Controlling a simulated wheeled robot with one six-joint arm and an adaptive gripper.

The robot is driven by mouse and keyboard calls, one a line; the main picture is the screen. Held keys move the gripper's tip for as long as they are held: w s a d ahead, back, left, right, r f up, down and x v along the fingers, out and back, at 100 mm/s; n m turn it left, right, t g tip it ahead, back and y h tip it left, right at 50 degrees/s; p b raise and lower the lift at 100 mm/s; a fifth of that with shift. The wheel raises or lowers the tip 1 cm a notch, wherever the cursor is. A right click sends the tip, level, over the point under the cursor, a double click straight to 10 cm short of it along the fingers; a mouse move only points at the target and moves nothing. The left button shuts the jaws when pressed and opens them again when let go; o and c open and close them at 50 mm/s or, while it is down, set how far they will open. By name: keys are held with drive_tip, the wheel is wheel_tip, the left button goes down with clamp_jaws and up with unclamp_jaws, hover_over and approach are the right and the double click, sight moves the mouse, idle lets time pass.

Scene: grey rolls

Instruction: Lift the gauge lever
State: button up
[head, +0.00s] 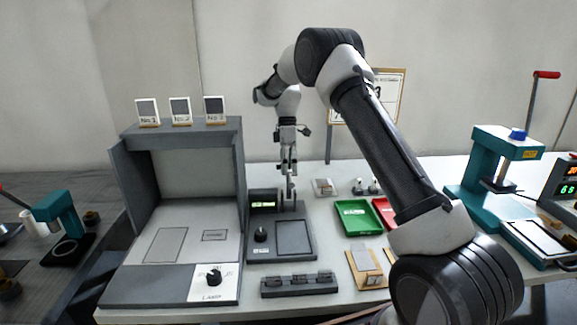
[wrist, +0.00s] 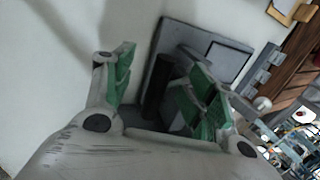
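The gauge is a dark grey flat device (head: 281,252) with a small lit green display (head: 264,204), a black knob (head: 261,235) and a flat plate (head: 294,240). My gripper (head: 290,192) points down at the back of the gauge, just right of the display. In the wrist view my gripper (wrist: 165,88) is open, with green-padded fingers apart. A dark upright part (wrist: 156,88) shows between the fingers, in front of the grey gauge body (wrist: 208,40); I cannot tell whether it is the lever or whether a finger touches it. In the head view the lever is not clearly visible.
A grey lamp booth (head: 242,170) stands left of the gauge. A dark rack (head: 299,284) lies in front. A green tray (head: 357,217) and a red tray (head: 384,211) lie to the right. A teal press (head: 505,150) stands far right.

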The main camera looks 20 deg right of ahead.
drive_tip(key=shift+f, duration=0.2)
drive_tip(key=a+v, duration=0.1)
drive_tip(key=v, duration=1.1)
drive_tip(key=shift+d+r, duration=0.25)
drive_tip(key=shift+d, duration=0.25)
wheel_tip(320, 180, down, 6)
drive_tip(key=s+m, duration=0.2)
drive_tip(key=m, duration=0.5)
drive_tip(key=s+d+r+m+t, duration=0.2)
drive_tip(key=s+d+r+m, duration=0.1)
drive_tip(key=s, duration=1.1)
drive_tip(key=s+d+r+m+t, duration=0.3)
drive_tip(key=s+r, duration=0.3)
drive_tip(key=s, duration=0.9)
drive_tip(key=s+d+r+m+t, duration=0.2)
drive_tip(key=s+d+r+t, duration=0.1)
drive_tip(key=s, duration=1.1)
drive_tip(key=shift+s+d+r+m+h, duration=0.15)
drive_tip(key=shift+d+r+m+h, duration=0.25)
drive_tip(key=shift+d+r, duration=0.45)
